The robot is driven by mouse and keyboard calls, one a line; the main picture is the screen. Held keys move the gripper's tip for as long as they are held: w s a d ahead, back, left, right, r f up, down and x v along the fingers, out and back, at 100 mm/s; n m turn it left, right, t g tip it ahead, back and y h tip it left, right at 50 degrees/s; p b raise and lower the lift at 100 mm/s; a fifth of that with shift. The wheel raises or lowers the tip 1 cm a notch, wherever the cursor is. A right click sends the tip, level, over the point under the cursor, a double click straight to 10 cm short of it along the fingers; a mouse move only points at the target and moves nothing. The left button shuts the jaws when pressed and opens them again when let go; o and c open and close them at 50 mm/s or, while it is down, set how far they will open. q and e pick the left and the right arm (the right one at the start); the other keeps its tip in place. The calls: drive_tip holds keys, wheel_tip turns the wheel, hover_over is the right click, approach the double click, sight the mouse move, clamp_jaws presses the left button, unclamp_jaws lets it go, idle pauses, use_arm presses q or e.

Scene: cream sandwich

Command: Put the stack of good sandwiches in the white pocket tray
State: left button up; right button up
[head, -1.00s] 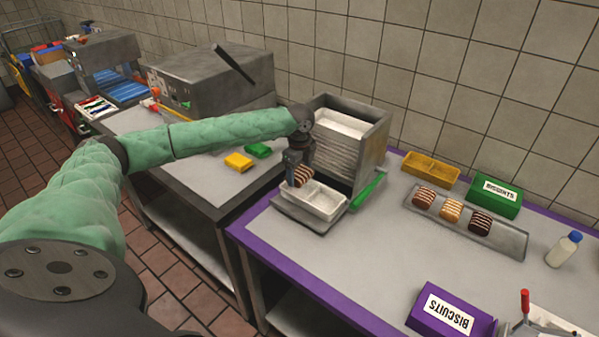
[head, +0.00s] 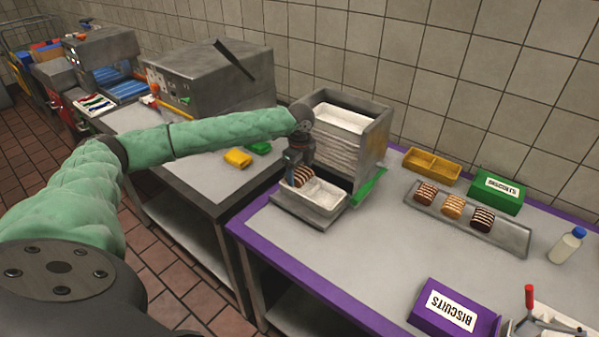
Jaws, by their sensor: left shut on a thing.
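My left gripper (head: 298,172) points down at the left end of the white pocket tray (head: 328,198). It is shut on a stack of brown-and-cream striped sandwiches (head: 304,176). The stack sits at or in the tray's left pocket; I cannot tell whether it touches the pocket floor. The tray's right pocket looks empty. The tray rests on a grey metal ledge in front of the dispenser (head: 345,135), which holds a pile of more white trays. My right gripper is not in view.
A long metal tray (head: 490,238) holds a brown, a tan and a dark sandwich stack. Behind it are a yellow divided tray (head: 432,166) and a green box (head: 495,192). A purple biscuits box (head: 452,310) and a bottle (head: 566,246) stand right.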

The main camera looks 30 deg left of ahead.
use_arm(q)
drive_tip(key=o, duration=1.1)
drive_tip(key=shift+c, duration=0.2)
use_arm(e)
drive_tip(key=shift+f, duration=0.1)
use_arm(q)
drive_tip(key=shift+r, duration=0.3)
wheel_tip(320, 180, up, 6)
drive_tip(key=shift+f+b, duration=0.1)
drive_tip(key=shift+b, duration=1.05)
drive_tip(key=shift+r, duration=0.7)
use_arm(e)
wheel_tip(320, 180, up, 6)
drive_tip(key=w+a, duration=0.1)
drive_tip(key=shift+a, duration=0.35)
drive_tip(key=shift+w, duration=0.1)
